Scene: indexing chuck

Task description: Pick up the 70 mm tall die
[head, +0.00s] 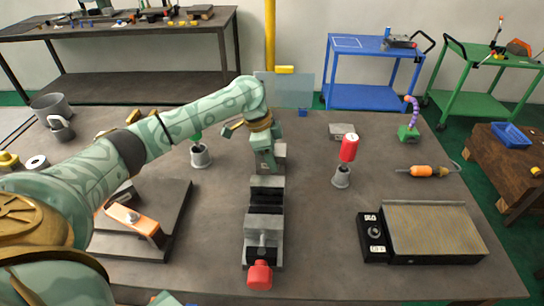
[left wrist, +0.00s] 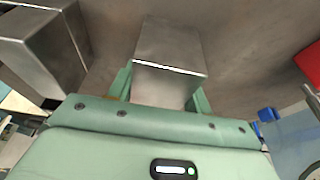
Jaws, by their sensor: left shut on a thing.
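A grey metal block, which I take to be the die (head: 278,152), stands on the table just behind the vise (head: 265,222). My left gripper (head: 268,165) reaches down to it from above and is shut on it, partly hiding it in the head view. In the left wrist view the die (left wrist: 168,45) is a plain, smooth steel block between the two green fingers (left wrist: 160,90). I cannot tell whether its underside touches the table. My right gripper is not in view.
A red-topped cylinder in a grey holder (head: 341,178) stands to the right, with another grey block (head: 342,131) behind it. A gold-topped plate unit (head: 432,230) lies front right. A dark plate (head: 180,215) lies left of the vise.

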